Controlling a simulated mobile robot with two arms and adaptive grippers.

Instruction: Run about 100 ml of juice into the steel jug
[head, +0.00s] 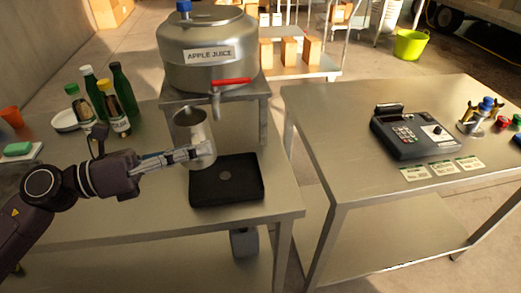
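The steel juice tank (206,52), labelled APPLE JUICE, stands on a metal stand at the back of the left table. Its tap (216,97) points down and has a red lever (232,82) lying level to the right. I see no juice stream. The steel jug (193,125) is below and slightly left of the tap, by the back left of the black drip tray (244,193). My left gripper (194,154) has its fingers against the jug's side and appears shut on it. The jug's inside is not clear. My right gripper is out of view.
A green sponge (18,148) lies at the left edge. The right table bears a card terminal or till (414,132), paper cards (443,169) and small coloured items. A floor gap separates the tables.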

